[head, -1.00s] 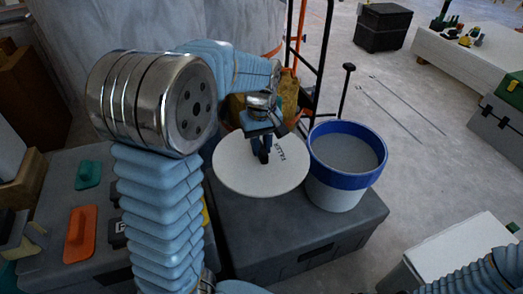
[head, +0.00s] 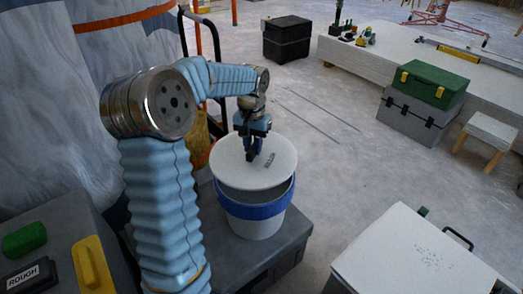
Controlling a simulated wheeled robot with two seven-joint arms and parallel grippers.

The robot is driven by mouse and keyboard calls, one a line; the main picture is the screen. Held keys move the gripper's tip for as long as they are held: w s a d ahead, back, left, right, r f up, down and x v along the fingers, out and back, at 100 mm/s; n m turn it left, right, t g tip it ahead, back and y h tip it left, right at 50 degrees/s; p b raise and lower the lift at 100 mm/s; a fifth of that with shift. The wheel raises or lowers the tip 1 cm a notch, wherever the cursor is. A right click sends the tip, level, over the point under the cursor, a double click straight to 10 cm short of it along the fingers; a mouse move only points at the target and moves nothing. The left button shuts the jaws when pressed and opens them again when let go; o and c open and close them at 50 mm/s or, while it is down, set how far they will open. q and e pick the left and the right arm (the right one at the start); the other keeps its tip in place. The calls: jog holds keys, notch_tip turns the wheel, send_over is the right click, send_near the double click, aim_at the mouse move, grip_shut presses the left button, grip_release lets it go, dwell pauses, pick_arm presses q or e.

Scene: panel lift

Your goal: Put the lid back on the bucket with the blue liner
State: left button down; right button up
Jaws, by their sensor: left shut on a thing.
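The bucket (head: 256,226) is white with a blue liner (head: 258,209) folded over its rim. It stands upright on a dark grey box at the centre of the head view. The lid (head: 233,165) is a white disc with small dark lettering. It is over the back-left part of the bucket's mouth, with the front of the opening still showing below it. I cannot tell whether it touches the rim. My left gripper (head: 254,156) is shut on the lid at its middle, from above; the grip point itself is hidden. My right gripper is not in view.
The dark grey box (head: 225,268) under the bucket has bare top in front. A white-topped box (head: 420,250) stands at right front. A grey case (head: 40,235) with tools is at left. A hand truck (head: 187,50) stands behind.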

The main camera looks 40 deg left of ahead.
aim_at(254, 161)
pick_arm(q)
jog(key=shift+w, duration=0.2)
jog(key=shift+f, duration=0.2)
notch_tip(254, 161, down, 4)
jog(key=b, duration=0.3)
jog(key=shift+b, duration=0.4)
jog(key=shift+f+b, duration=0.5)
jog(key=shift+f, duration=0.45)
jog(key=shift+r+p, duration=0.1)
jog(key=shift+p, duration=0.2)
jog(key=shift+f, duration=0.2)
dwell(0.7)
